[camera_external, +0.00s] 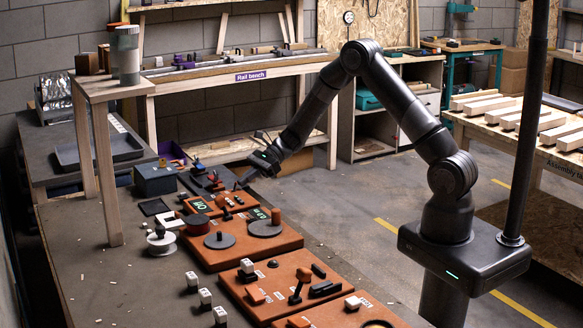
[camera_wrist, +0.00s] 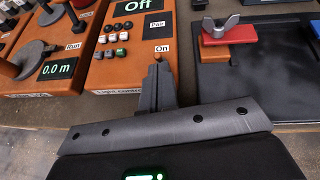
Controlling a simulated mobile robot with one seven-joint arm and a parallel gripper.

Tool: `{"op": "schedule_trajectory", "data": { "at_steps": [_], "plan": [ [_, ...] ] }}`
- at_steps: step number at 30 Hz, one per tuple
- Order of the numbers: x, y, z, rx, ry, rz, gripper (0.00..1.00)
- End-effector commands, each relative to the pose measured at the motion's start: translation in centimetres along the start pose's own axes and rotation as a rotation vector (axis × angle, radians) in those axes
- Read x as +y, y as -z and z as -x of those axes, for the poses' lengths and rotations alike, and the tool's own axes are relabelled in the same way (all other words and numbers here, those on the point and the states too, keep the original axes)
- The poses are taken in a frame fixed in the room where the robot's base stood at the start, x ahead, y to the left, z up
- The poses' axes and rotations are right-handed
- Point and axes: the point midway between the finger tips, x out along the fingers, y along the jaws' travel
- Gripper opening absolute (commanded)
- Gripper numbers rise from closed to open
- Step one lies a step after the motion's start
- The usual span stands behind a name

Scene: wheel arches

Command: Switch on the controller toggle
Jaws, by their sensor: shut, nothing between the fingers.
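An orange controller box (camera_wrist: 125,72) fills the upper middle of the wrist view. In the external view my gripper (camera_external: 243,182) hangs low at the far end of the row of orange panels, by the controller box (camera_external: 222,208).
Left in the wrist view, another orange panel has a display (camera_wrist: 58,70) reading "0.0 m". To the right lies a black base with a red block and grey wing nut (camera_wrist: 220,27). In the external view, a wooden stand (camera_external: 105,160) rises left of the panels.

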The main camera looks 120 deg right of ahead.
Motion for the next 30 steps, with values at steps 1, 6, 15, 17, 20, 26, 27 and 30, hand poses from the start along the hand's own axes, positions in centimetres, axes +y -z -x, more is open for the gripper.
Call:
{"op": "schedule_trajectory", "data": {
  "at_steps": [1,6,15,17,20,26,27,30],
  "plan": [
    [0.0,-0.01,0.01,0.001,0.0,0.0,0.0],
    [-0.03,-0.22,-0.01,0.023,-0.002,0.0,0.0],
    [-0.06,-0.42,-0.03,0.076,-0.008,-0.007,0.0],
    [-0.05,-0.45,-0.05,0.086,-0.009,-0.008,0.0],
    [-0.04,-0.58,-0.1,0.102,-0.012,-0.01,0.0],
    [-0.1,-0.79,-0.09,0.141,-0.015,-0.014,0.0],
    [-0.12,-0.84,-0.11,0.15,-0.015,-0.015,0.0],
    [-0.09,-0.98,-0.19,0.171,-0.02,-0.016,0.0]
  ]
}}
